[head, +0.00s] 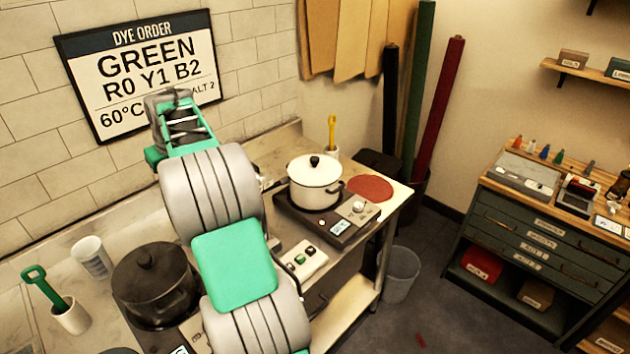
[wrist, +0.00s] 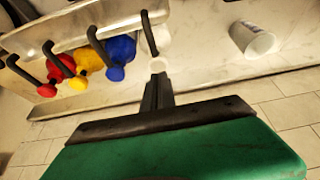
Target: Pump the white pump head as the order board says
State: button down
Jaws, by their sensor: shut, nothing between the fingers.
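The order board (head: 145,65) on the tiled wall reads "DYE ORDER GREEN R0 Y1 B2", with "60°C" and "ALT 2" below, partly covered by my arm. In the wrist view, my gripper (wrist: 157,82) is shut and empty. The white pump head (wrist: 158,65) is just beyond its fingertips; I cannot tell whether they touch. A dark curved spout (wrist: 149,32) is by the white head. The red pump head (wrist: 47,90), yellow pump head (wrist: 77,83) and blue pump head (wrist: 116,73) stand in a row to the left. The pumps are hidden behind my arm in the head view.
A white cup (wrist: 252,40) is at the right in the wrist view. In the head view, a dark lidded pot (head: 155,285) and a cup with a green scoop (head: 70,318) are at left. A white pot (head: 314,184) sits on a hot plate (head: 335,223) at right.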

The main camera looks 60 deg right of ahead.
jog(key=shift+f, duration=0.1)
jog(key=shift+s+f+b, duration=0.1)
jog(key=shift+f+b, duration=0.9)
jog(key=shift+f, duration=0.45)
jog(key=shift+r+p, duration=1)
jog(key=shift+r, duration=0.35)
jog(key=shift+f, duration=0.1)
